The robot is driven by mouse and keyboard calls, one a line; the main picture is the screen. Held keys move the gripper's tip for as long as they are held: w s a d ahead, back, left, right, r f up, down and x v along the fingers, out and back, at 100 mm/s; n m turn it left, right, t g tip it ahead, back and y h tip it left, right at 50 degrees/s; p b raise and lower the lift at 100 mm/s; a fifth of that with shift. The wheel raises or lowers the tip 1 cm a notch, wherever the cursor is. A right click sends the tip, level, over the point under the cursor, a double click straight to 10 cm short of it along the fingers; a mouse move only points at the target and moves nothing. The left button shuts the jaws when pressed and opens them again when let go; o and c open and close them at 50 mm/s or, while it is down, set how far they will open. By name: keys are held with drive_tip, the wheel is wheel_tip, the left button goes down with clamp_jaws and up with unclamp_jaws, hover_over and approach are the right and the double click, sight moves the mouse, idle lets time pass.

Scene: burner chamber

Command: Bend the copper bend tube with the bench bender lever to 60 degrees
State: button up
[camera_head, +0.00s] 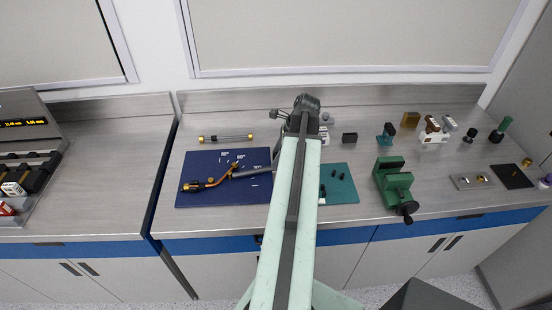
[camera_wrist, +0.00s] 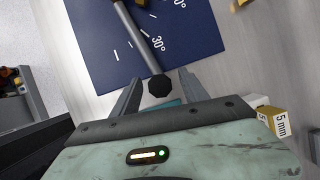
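The bench bender sits on a dark blue mat (camera_head: 197,163) with white angle marks. The orange copper bend tube (camera_head: 212,182) lies at the bender, with a brass-coloured block (camera_head: 191,187) at its left end. The grey lever (camera_head: 252,172) runs right from the bender towards my arm. In the wrist view the lever (camera_wrist: 140,38) passes near the 30° mark and ends in a dark knob (camera_wrist: 159,87). My gripper (camera_wrist: 159,78) is open, with its fingers on either side of the knob and gaps showing. The arm hides my gripper in the head view.
A green mat (camera_head: 345,185) with small dark parts lies right of my arm. A green vise (camera_head: 395,182) stands further right. A rod with brass ends (camera_head: 225,138) lies behind the blue mat. A block marked 5 mm (camera_wrist: 280,122) shows right of my gripper.

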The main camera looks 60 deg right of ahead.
clamp_jaws()
idle(1.2)
